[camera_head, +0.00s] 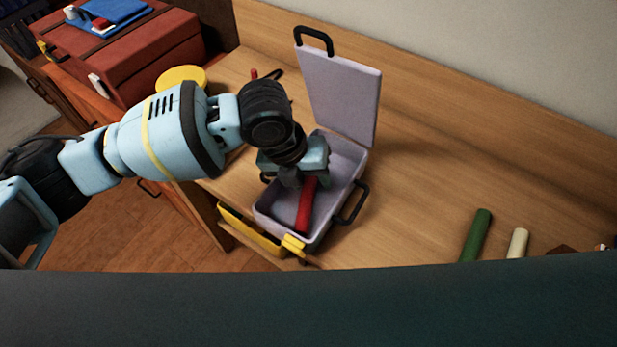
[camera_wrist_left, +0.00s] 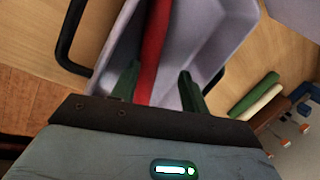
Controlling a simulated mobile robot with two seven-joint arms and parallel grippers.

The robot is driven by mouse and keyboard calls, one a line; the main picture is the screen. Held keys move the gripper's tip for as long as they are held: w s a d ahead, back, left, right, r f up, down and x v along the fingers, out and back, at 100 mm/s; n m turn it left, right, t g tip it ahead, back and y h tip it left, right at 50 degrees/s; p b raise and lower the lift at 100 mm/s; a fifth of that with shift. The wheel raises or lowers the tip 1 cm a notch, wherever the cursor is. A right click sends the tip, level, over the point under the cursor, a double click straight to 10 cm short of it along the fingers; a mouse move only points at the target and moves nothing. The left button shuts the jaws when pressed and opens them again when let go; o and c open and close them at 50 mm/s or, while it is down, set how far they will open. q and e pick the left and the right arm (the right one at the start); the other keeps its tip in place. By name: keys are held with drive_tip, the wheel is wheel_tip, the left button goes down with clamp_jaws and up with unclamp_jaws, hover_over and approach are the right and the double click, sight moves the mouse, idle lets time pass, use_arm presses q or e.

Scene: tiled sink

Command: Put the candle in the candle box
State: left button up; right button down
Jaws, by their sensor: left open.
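The candle box (camera_head: 265,208) is a pale lavender case on the wooden worktop, with its lid (camera_head: 345,98) standing open and black handles at its sides. A red candle (camera_head: 304,212) lies inside the box, its far end hidden by my gripper in the head view. My left gripper (camera_head: 304,180) is down inside the open box at the candle. In the left wrist view, the red candle (camera_wrist_left: 154,45) runs between the two green fingers of the gripper (camera_wrist_left: 158,80). The fingers are open, with a gap visible on the right side. My right gripper is not in view.
A green candle (camera_head: 475,235) and a cream candle (camera_head: 517,243) lie on the worktop at the right. A red toolbox (camera_head: 130,55) stands at the upper left, near a yellow round object (camera_head: 182,77).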

use_arm(q)
drive_tip(key=v, duration=1.2)
drive_tip(key=shift+r, duration=0.35)
drive_tip(key=shift+s, duration=0.1)
